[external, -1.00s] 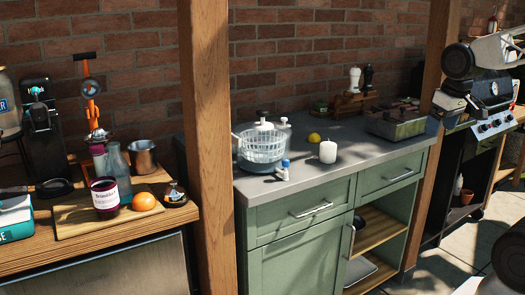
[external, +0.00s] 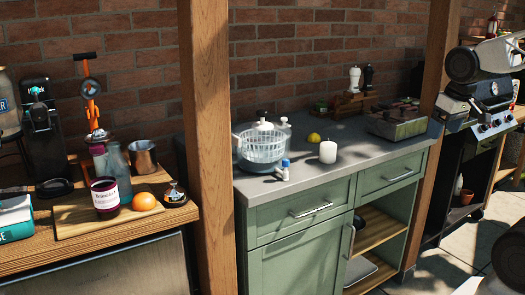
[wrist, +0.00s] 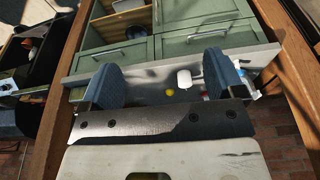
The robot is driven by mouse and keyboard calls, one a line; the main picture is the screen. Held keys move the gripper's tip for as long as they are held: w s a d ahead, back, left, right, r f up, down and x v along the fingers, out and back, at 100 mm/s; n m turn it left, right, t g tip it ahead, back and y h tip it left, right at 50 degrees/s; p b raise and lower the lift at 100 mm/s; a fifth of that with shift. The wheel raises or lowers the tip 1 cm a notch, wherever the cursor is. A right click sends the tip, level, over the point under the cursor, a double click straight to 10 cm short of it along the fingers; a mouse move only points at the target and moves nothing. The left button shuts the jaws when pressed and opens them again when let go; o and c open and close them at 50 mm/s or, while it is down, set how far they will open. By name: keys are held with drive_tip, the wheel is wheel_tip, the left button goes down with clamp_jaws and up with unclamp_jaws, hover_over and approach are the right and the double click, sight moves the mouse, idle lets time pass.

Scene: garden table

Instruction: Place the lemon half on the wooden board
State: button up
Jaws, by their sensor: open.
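The yellow lemon half (external: 314,137) lies on the grey counter of the green cabinet, behind and left of a white candle. It also shows small in the wrist view (wrist: 169,92), between my fingers but well beyond them. A wooden board (external: 72,219) lies on the left table, with a dark red jar and an orange on it.
The candle (external: 328,152), a salad spinner (external: 262,148) and a small bottle (external: 285,170) stand on the counter. A metal box (external: 396,124) sits at its right end. A wooden post (external: 208,140) stands between the counter and the left table. Free counter lies right of the candle.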

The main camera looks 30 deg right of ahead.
drive_tip(key=w+d+r+m, duration=0.1)
drive_tip(key=w+r+m, duration=0.25)
drive_tip(key=w, duration=1.35)
drive_tip(key=m+g+h, duration=0.1)
drive_tip(key=m+g, duration=0.1)
drive_tip(key=m, duration=1)
hover_over(314, 135)
drive_tip(key=f, duration=1.6)
drive_tip(key=shift+w+a+f, duration=0.1)
drive_tip(key=shift+a+f, duration=0.15)
drive_tip(key=shift+f, duration=0.15)
drive_tip(key=shift+w+f, duration=0.25)
drive_tip(key=shift+w, duration=0.05)
drive_tip(key=shift+d+f, duration=0.2)
drive_tip(key=shift+f, duration=1.1)
drive_tip(key=shift+d+f, duration=0.25)
drive_tip(key=shift+f, duration=1.05)
drive_tip(key=shift+d+f, duration=0.2)
drive_tip(key=shift+f, duration=1.05)
